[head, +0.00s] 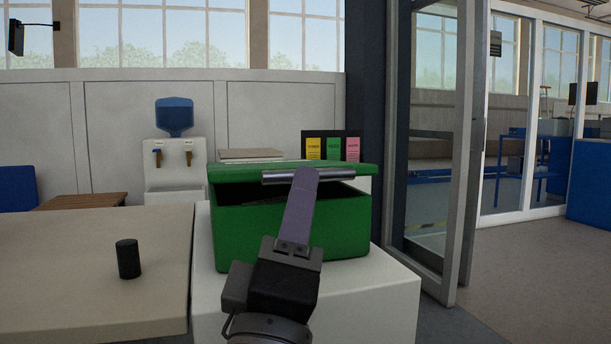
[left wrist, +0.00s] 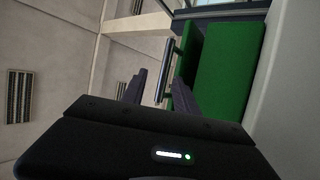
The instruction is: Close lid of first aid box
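The green first aid box (head: 290,230) sits on a white stand. Its lid (head: 235,171) is lowered but a dark gap shows between it and the box's rim, so it is not flush. A silver bar handle (head: 335,175) runs along the lid's front edge. My left gripper (head: 306,176) reaches up in front of the box, its fingers at the handle and covering part of it. In the left wrist view the fingers (left wrist: 160,92) are apart, with the handle (left wrist: 166,70) between them, closer to the right-hand finger. Contact is unclear. My right gripper is not in view.
The white stand (head: 385,300) has free room around the box. A beige table (head: 90,270) at the left holds a black cylinder (head: 128,259). A water dispenser (head: 175,155) and a rack of colored folders (head: 333,148) stand behind. A glass door frame (head: 465,150) is at the right.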

